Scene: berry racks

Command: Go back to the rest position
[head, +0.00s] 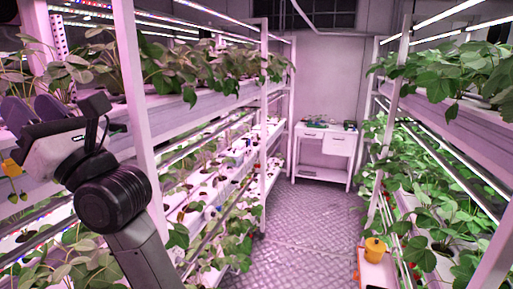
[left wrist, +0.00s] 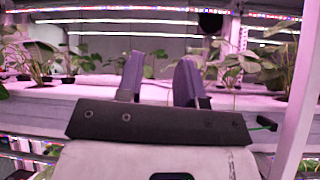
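My left gripper (head: 32,108) is at the left of the head view, in front of the upper shelf of the left rack (head: 180,110). In the left wrist view its two dark fingers (left wrist: 160,78) stand apart with nothing between them. The pale shelf edge and leafy plants show behind the fingers there. My right gripper is in neither view.
Plant racks line both sides, the right rack (head: 402,45) included. Small berries (head: 14,197) hang below my left gripper. An orange-yellow container (head: 375,249) sits low at the right. A white table (head: 326,152) stands at the back. The aisle floor (head: 305,225) is clear.

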